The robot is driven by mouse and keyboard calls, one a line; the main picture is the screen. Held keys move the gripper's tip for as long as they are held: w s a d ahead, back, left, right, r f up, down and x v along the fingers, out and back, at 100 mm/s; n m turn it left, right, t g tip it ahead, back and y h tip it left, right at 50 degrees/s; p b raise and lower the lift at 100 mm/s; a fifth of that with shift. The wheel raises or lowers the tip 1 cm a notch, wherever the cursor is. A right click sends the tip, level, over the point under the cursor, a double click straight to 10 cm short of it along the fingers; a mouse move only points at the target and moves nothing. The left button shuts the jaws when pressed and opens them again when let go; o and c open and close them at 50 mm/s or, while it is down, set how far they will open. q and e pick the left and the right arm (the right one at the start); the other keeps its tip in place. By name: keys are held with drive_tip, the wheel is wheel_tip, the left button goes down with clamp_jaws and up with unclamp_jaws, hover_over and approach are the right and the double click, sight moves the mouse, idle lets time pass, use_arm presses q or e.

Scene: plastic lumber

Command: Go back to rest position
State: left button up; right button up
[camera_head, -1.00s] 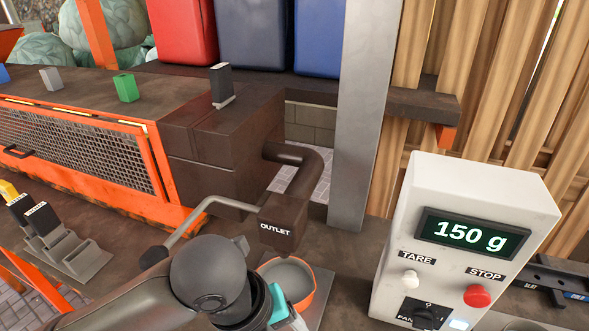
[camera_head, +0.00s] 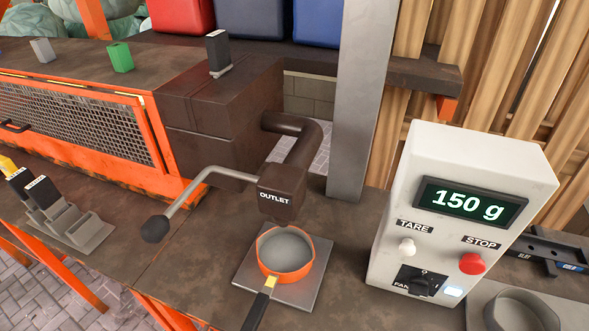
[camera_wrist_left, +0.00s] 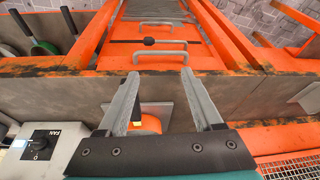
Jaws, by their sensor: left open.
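My left gripper (camera_wrist_left: 161,76) shows in the left wrist view with its two grey fingers spread apart and nothing between the tips. It is out of the head view. My right gripper is in neither view. The orange pan (camera_head: 286,262) sits on a square metal plate (camera_head: 306,295) under the outlet (camera_head: 275,192), its black handle toward me. Its inside is grey. In the left wrist view, part of the orange pan (camera_wrist_left: 151,123) shows beyond the fingers, partly hidden by the gripper. The outlet's lever ends in a black knob (camera_head: 155,229), with nothing holding it.
The white control box (camera_head: 400,210) reads 150 g and stands right of the pan. A grey post (camera_head: 358,100) rises behind. A grey holder with black-topped pieces (camera_head: 75,225) is at the left. A round grey dish (camera_head: 520,312) lies at the lower right.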

use_arm(q)
wheel_tip(320, 180, down, 26)
drive_tip(key=s+g+b, duration=0.2)
drive_tip(key=s+b, duration=0.1)
drive_tip(key=b, duration=0.1)
drive_tip(key=s+a+f+b, duration=0.2)
drive_tip(key=s+a+f, duration=0.1)
drive_tip(key=s+f, duration=1.2)
drive_tip(key=shift+f+g, duration=0.4)
drive_tip(key=shift+f, duration=0.45)
